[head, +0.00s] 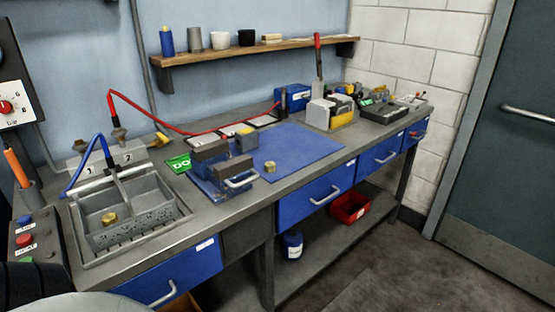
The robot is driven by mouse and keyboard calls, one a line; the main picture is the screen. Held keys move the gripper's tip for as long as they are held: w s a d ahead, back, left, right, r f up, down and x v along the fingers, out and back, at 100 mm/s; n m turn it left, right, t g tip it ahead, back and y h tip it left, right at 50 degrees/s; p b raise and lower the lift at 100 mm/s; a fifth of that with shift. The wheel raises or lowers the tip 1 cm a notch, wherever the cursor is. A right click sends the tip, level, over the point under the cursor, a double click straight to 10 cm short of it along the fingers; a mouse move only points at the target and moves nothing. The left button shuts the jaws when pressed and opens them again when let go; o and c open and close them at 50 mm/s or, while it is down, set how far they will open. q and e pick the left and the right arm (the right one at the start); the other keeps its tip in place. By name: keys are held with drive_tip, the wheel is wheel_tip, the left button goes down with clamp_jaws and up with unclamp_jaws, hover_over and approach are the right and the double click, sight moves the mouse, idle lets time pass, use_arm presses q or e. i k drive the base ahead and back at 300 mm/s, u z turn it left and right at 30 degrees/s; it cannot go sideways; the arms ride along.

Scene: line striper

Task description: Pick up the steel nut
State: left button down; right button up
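A small tan, nut-like piece (270,167) lies on the blue mat (305,150), just right of a blue-based vise (222,170). A second small piece, gold-coloured and nut-like (109,218), sits in the front left part of the grey divided basin (150,208) at the left. Both are small in the head view, and I cannot tell which one is steel. Neither of my grippers shows in the head view.
Red and blue hoses hang over the bench's left half. A yellow-grey machine with a red-handled lever (330,110) stands behind the mat's right end. A wooden shelf (255,50) with cups is above. The mat's right part is clear.

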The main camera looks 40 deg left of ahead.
sight(269, 166)
drive_tip(key=u, duration=0.75)
drive_tip(key=i, duration=0.8)
drive_tip(key=u, duration=0.9)
